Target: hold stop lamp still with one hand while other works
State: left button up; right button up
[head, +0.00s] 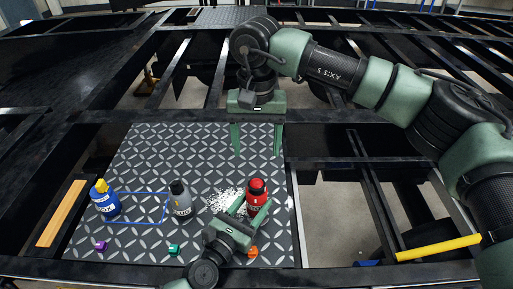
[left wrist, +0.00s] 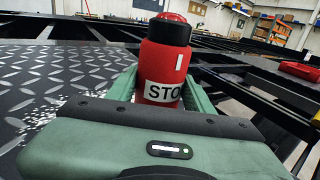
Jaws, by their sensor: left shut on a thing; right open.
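The stop lamp is a red bottle-shaped body (head: 256,190) with a black collar and red top, standing upright on the diamond-plate sheet (head: 160,150). In the left wrist view the stop lamp (left wrist: 168,58) shows a white label reading "STO". My left gripper (head: 250,209) is shut around its lower body, with one green finger on each side. The lamp's base is hidden behind the gripper. My right gripper (head: 257,148) is open and empty, pointing down above the plate, behind the lamp in the head view.
A blue bottle with yellow cap (head: 104,201) and a grey bottle (head: 180,200) stand left, by a blue outline (head: 145,221). White granules (head: 222,199) lie beside the lamp. Purple (head: 101,245), green (head: 174,249) and orange (head: 252,251) pieces lie in front. Open frame gaps flank the plate.

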pick_arm(q)
jog(key=o, duration=1.6)
